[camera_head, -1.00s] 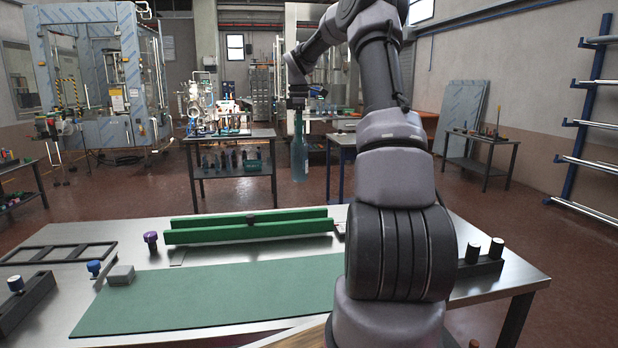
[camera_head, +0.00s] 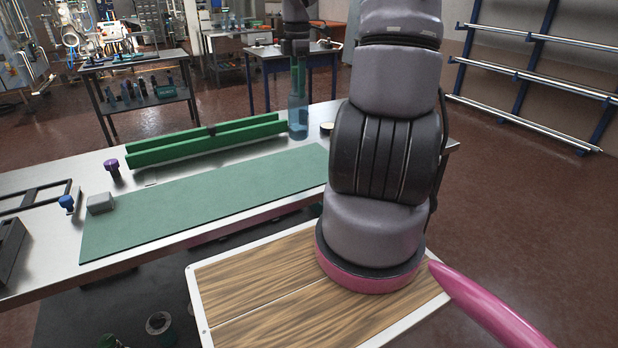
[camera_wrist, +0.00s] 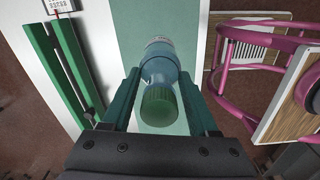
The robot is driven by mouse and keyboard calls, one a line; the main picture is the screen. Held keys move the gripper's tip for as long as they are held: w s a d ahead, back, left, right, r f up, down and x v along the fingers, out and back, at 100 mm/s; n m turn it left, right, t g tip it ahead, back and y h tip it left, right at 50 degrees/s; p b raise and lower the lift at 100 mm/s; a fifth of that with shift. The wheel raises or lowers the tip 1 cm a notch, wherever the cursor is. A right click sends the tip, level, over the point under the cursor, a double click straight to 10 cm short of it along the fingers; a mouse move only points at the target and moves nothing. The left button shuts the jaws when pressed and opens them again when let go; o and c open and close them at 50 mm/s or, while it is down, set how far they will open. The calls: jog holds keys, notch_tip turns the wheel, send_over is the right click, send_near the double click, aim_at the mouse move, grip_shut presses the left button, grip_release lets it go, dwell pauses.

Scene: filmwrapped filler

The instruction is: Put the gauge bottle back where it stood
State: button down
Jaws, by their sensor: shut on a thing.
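The gauge bottle (camera_head: 298,115), translucent blue-green with a green cap, is upright in the head view at the right end of the green rails. My gripper (camera_head: 297,58) is above it, shut on its upper part. In the wrist view the bottle (camera_wrist: 160,67) is between the two green fingers of my gripper (camera_wrist: 160,92), cap toward the camera. The green mat (camera_wrist: 140,22) shows behind the bottle. I cannot tell whether the bottle's base touches the table.
The steel table (camera_head: 45,178) carries the mat, the green rails (camera_head: 205,142), a purple-topped knob (camera_head: 112,168), a blue-topped knob (camera_head: 67,203) and a grey block (camera_head: 100,204). A small round item (camera_head: 327,128) lies right of the bottle. Shelving stands behind.

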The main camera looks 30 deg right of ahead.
jog(key=shift+s+f, duration=0.8)
jog(key=shift+s, duration=0.05)
send_near(302, 140)
jog(key=w, duration=0.1)
jog(key=shift+d+f, duration=0.2)
jog(key=shift+f, duration=2.3)
jog(key=shift+c, duration=0.8)
grip_release()
